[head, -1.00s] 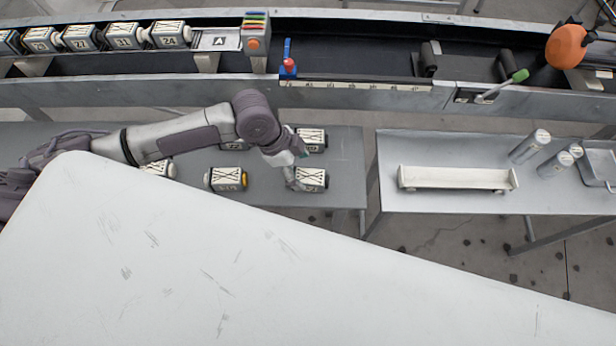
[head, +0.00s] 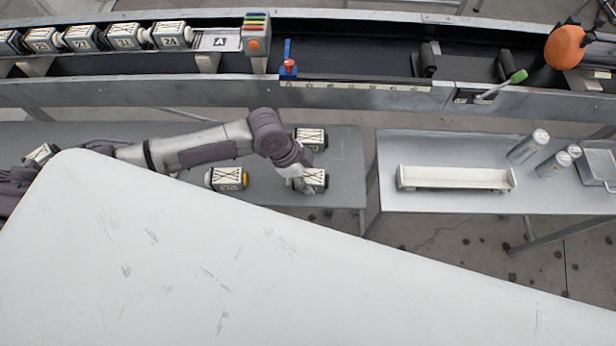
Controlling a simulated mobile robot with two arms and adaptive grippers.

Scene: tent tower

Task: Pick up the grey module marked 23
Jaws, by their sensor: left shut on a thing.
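A grey module (head: 317,179) with a pale top and black line marks lies near the right end of the left grey table (head: 348,160). My left gripper (head: 303,185) is at its left side and shut on it. The gripper hides part of the module, and its number cannot be read. The module appears at table height; I cannot tell whether it is clear of the table. My right gripper is not in view.
Similar modules stand behind it (head: 310,138), to its left (head: 227,179) and at the far left (head: 42,153). A conveyor (head: 360,90) runs behind, with several numbered modules. The right table holds a white tray (head: 455,178) and cylinders (head: 527,146).

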